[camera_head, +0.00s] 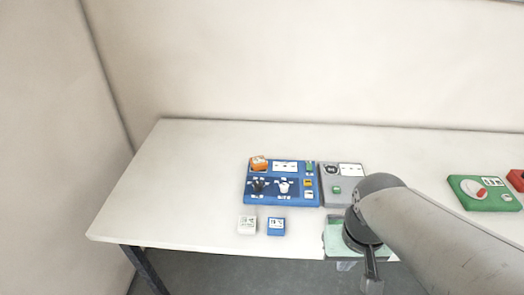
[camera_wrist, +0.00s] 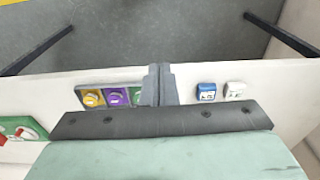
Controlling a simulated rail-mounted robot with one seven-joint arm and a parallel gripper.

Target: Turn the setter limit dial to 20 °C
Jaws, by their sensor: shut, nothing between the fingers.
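My gripper (camera_wrist: 160,72) is shut and empty, its two fingers together in the wrist view. In the head view it is under my arm at the table's front edge (camera_head: 150,232), its fingers mostly hidden. A blue panel (camera_head: 248,191) lies left of and behind it, with a black knob (camera_head: 258,185) and a white knob (camera_head: 283,185). A panel with yellow (camera_wrist: 93,97), purple (camera_wrist: 116,96) and green dials beside the fingers shows in the wrist view; the fingers partly cover it. The labels are too small to read, so I cannot tell which dial is the setter limit dial.
A grey panel (camera_head: 336,199) adjoins the blue one. A white block (camera_head: 247,224) and a blue block (camera_head: 276,227) lie near the front edge. A green panel (camera_head: 484,199) stands right. The table's left side is clear.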

